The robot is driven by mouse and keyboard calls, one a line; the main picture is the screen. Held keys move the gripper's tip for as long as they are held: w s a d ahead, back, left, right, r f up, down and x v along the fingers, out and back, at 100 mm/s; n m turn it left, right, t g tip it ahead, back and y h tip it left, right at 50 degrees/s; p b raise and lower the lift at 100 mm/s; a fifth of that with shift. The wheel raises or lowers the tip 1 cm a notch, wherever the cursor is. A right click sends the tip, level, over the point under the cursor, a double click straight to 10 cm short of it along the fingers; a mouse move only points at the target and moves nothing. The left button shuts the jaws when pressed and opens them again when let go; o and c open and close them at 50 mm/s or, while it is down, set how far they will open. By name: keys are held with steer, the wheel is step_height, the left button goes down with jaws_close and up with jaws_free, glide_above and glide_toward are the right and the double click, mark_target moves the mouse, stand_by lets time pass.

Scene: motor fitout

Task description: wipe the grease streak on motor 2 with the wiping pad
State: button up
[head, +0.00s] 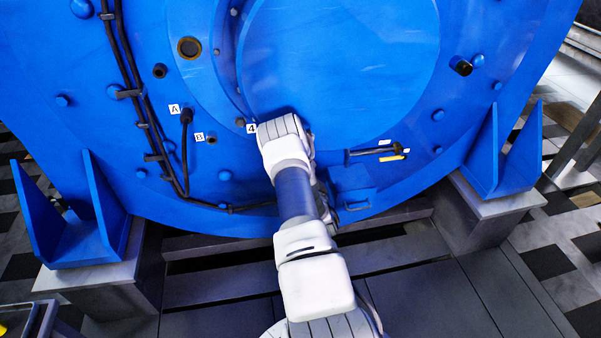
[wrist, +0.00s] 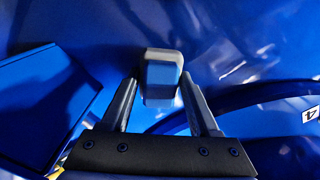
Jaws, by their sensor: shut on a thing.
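The wiping pad (wrist: 163,76), a small block with a pale grey edge and a blue face, sits between the fingers of my gripper (wrist: 160,88) in the wrist view. My gripper is shut on it. A large blue motor (head: 340,60) fills the head view, and its blue surface lies close behind the pad in the wrist view. I cannot tell whether the pad touches it. My arm hides the gripper and pad in the head view. Pale glossy patches show right of the pad, but I cannot tell grease from reflections. No motor number is readable.
Black cables (head: 142,120) run down the motor's left side beside label A (head: 174,109) and label B (head: 199,137). Label 4 (head: 251,129) is beside my arm. A small lever (head: 375,150) is to the right. Blue brackets (head: 75,225) flank the base.

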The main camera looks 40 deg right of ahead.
steer(key=shift+s+d+r, duration=0.25)
steer(key=shift+s+d, duration=0.05)
steer(key=shift+d, duration=0.25)
steer(key=shift+w+a+r, duration=0.15)
steer(key=shift+w+a, duration=0.3)
steer(key=shift+a, duration=0.15)
steer(key=w+a, duration=0.1)
steer(key=a, duration=0.1)
steer(key=w+a, duration=0.2)
steer(key=a, duration=0.1)
steer(key=shift+w, duration=0.2)
steer(key=shift+w+a, duration=0.15)
steer(key=shift+w, duration=0.05)
steer(key=shift+c, duration=0.7)
steer(key=a, duration=0.1)
steer(key=w+a, duration=0.1)
steer(key=a, duration=0.1)
steer(key=shift+w+f, duration=0.15)
steer(key=shift+f, duration=0.1)
steer(key=shift+d, duration=0.1)
